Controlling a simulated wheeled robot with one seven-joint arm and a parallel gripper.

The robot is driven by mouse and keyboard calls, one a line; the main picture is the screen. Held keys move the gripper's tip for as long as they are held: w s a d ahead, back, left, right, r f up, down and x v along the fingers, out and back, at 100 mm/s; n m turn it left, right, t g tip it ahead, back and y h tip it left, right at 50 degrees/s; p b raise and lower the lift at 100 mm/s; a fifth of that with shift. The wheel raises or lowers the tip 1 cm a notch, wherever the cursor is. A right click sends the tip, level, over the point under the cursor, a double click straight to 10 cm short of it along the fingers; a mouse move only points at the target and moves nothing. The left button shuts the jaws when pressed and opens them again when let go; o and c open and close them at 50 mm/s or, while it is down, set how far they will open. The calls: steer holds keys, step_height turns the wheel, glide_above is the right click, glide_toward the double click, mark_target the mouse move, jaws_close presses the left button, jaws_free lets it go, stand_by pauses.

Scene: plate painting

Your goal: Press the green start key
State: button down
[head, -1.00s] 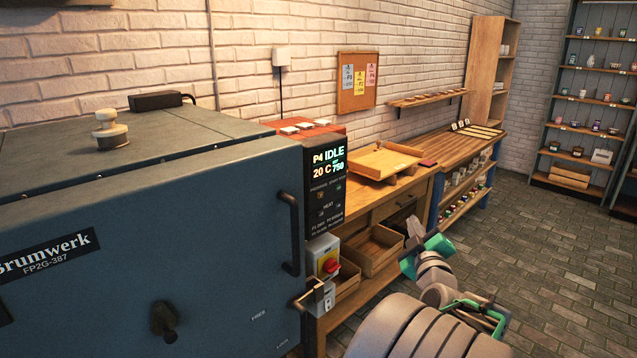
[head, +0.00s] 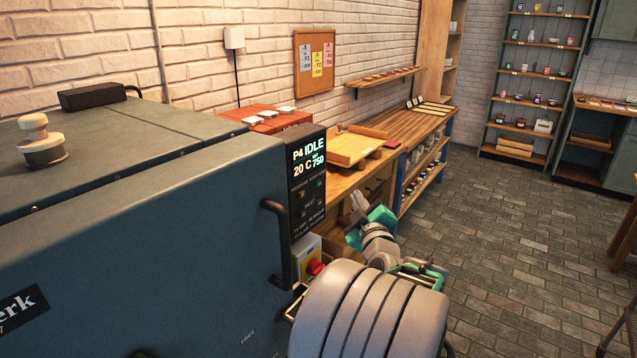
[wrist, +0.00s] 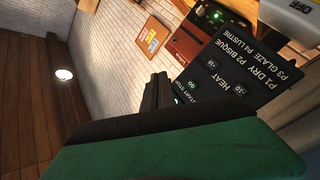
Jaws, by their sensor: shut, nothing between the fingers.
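The kiln's dark control panel (head: 308,185) is on the kiln's right front corner in the head view; its display reads P4 IDLE, 20 C and 750. In the wrist view the panel (wrist: 228,75) appears upside down, with HEAT and START STOP labels. My gripper (head: 359,205) is shut and empty, right of the panel. In the wrist view its dark fingertips (wrist: 157,91) are beside the panel's key end; contact cannot be told.
The blue-grey kiln (head: 190,250) fills the left, with a door handle (head: 276,240) beside the panel. A wooden bench (head: 425,128) runs behind; open floor is right.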

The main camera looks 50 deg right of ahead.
mark_target(319, 184)
steer(key=w+p, duration=0.5)
steer(key=w, duration=0.3)
steer(key=shift+a, duration=0.4)
stand_by(1.5)
steer(key=shift+w, duration=0.4)
steer(key=shift+w, duration=0.4)
stand_by(0.4)
steer(key=shift+s+b, duration=0.8)
steer(key=shift+b, duration=0.45)
